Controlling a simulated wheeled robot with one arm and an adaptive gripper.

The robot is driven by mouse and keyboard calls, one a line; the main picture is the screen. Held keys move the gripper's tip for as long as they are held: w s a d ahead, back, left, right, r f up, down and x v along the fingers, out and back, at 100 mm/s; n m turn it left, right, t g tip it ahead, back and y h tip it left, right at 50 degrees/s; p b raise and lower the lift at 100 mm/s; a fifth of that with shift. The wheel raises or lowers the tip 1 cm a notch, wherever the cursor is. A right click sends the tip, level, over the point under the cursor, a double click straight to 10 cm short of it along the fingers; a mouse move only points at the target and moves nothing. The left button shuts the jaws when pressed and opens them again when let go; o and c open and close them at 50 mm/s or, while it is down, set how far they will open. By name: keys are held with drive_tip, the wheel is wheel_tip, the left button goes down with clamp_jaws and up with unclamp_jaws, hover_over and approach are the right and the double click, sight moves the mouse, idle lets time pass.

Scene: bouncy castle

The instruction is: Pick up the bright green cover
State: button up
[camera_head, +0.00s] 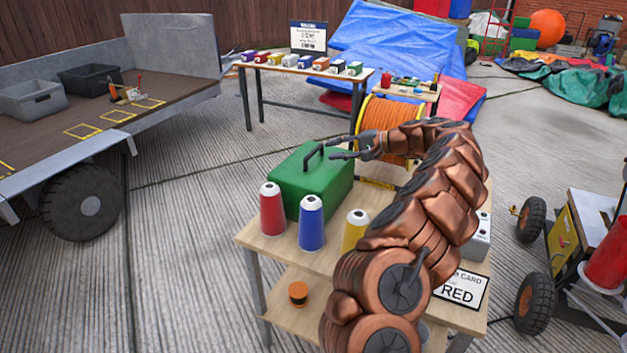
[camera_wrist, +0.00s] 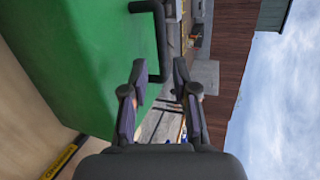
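The bright green cover (camera_head: 300,186) is a box-shaped hood with a black bar handle (camera_head: 312,157) on top. It sits on the wooden table (camera_head: 262,245). My gripper (camera_head: 329,148) is open and empty at the right of the handle, with its fingertips close to the handle's near end. In the wrist view the green cover (camera_wrist: 75,65) fills the left, and the handle (camera_wrist: 162,40) lies just ahead of my open fingers (camera_wrist: 159,72). I cannot tell whether a finger touches the handle. What is under the cover is hidden.
Red (camera_head: 272,211), blue (camera_head: 311,224) and yellow (camera_head: 355,230) thread cones stand in front of the cover. An orange reel (camera_head: 385,115) stands behind my gripper. A card reading "RED" (camera_head: 461,290) is at the table's right. A trailer (camera_head: 110,110) stands left.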

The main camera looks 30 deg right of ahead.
sight(314, 150)
drive_tip(key=shift+b+x, duration=0.4)
drive_tip(key=shift+x, duration=3.15)
drive_tip(key=shift+r, duration=0.1)
drive_tip(key=shift+c, duration=0.2)
clamp_jaws()
